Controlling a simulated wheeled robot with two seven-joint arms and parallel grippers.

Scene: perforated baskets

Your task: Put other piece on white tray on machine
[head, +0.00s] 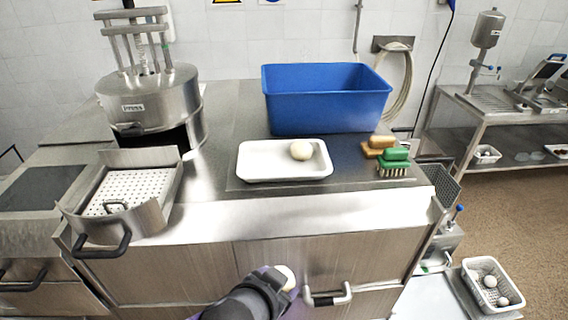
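A white tray (256,162) lies on the steel machine top, left of centre, in the head view. One round white piece (301,150) sits in its right half. My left gripper (282,281) comes up from the bottom edge, in front of the machine and below the tray. A second pale round piece (288,274) shows at its fingertips and appears held; the fingers largely hide it. My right gripper is not in view.
A blue bin (326,101) stands behind the tray. Brushes with green (395,160) and tan (378,146) tops lie to its right. A white basket (490,286) with several round pieces stands low at right. The tray's left half is free.

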